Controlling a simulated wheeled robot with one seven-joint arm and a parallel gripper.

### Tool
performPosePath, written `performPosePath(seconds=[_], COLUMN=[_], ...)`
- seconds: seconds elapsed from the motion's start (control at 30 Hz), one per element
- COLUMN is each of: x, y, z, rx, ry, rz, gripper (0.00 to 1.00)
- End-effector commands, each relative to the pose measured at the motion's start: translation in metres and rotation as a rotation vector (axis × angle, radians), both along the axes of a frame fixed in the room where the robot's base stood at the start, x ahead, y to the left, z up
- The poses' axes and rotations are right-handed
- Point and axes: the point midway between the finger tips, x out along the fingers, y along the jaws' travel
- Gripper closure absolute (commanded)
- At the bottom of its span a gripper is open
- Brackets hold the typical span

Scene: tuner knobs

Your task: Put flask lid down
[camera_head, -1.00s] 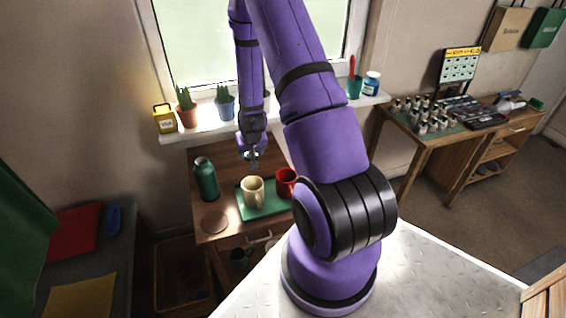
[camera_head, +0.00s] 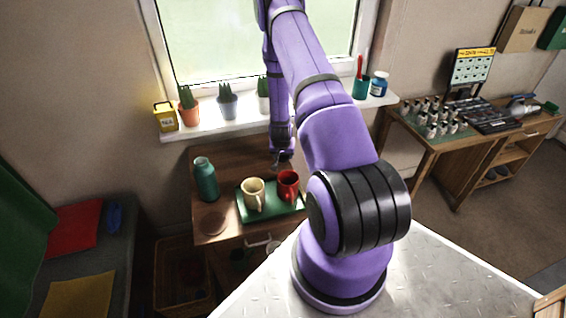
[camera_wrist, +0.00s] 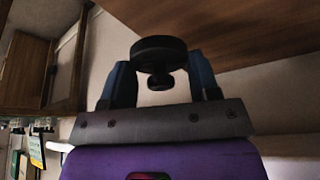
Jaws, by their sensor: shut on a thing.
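My gripper (camera_head: 279,163) hangs over the back of the small wooden table, behind the mugs. In the wrist view my gripper (camera_wrist: 160,82) has its two fingers on either side of a dark round flask lid (camera_wrist: 158,52) with a small knob-like part, and it is shut on it. In the head view the lid is too small to make out clearly. The teal flask (camera_head: 205,180) stands upright at the table's left, apart from my gripper.
A green tray (camera_head: 243,216) holds a cream mug (camera_head: 253,194) and a red mug (camera_head: 288,187). A round brown coaster (camera_head: 214,223) lies in front of the flask. Potted plants (camera_head: 227,106) line the windowsill (camera_head: 205,126) behind. Bare wood (camera_head: 232,168) shows between flask and tray.

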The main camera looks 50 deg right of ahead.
Motion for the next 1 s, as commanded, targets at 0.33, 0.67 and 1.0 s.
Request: performPosePath(seconds=[0.33,0.67,1.0], x=[0.0,0.0,0.0], y=[0.001,0.001,0.0], z=[-0.036,-0.044,-0.046], rx=[0.001,0.0,0.0], ry=[0.001,0.0,0.0], rz=[0.001,0.001,0.001], gripper=[0.67,0.67,0.19])
